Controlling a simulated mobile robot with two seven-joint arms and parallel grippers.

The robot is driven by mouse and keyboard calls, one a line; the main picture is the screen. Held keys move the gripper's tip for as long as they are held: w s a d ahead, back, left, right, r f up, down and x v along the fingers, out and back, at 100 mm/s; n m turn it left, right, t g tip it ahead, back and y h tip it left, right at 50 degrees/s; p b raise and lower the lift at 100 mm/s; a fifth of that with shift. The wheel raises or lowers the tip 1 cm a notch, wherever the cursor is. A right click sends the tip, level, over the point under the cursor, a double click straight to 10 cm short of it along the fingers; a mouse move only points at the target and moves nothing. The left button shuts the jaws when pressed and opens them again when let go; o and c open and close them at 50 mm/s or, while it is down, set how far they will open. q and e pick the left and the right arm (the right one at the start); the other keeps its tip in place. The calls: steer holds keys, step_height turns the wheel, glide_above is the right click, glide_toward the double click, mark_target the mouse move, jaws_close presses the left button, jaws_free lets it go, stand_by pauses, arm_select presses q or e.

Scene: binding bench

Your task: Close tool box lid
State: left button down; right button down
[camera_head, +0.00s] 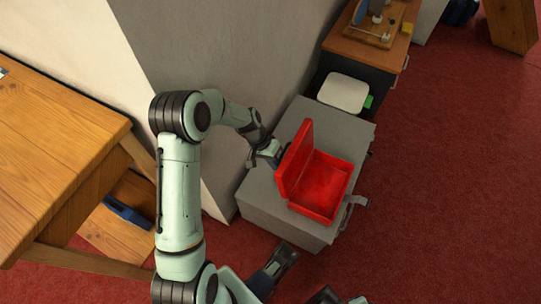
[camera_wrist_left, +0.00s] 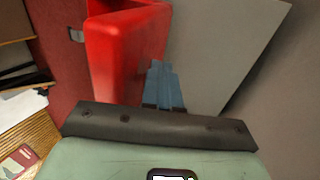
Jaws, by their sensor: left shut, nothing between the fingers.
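The red tool box (camera_head: 322,187) sits on a grey cabinet. Its lid (camera_head: 295,158) stands up on the left side, and the inside of the box shows and looks empty. My left gripper (camera_head: 276,157) is beside the outer face of the raised lid, very close to it; I cannot tell if they touch. In the left wrist view the blue fingers (camera_wrist_left: 163,85) are together and empty, next to the red lid (camera_wrist_left: 125,50). My right gripper is not clearly seen; dark arm parts show at the bottom of the head view.
The grey cabinet (camera_head: 262,200) has bare top around the box. A white wall (camera_head: 215,50) stands behind my left arm. A wooden table (camera_head: 50,150) is at the left. A white object (camera_head: 343,93) lies beyond the cabinet, near a wooden-topped desk (camera_head: 365,48). Red carpet is clear at right.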

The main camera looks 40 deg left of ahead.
arm_select(q)
steer(key=shift+x, duration=0.9)
arm_select(e)
steer(key=shift+w+d+f, duration=0.2)
steer(key=shift+w+f, duration=0.05)
steer(key=shift+w, duration=0.15)
arm_select(q)
steer(key=shift+r, duration=0.1)
arm_select(e)
steer(key=shift+r, duration=0.1)
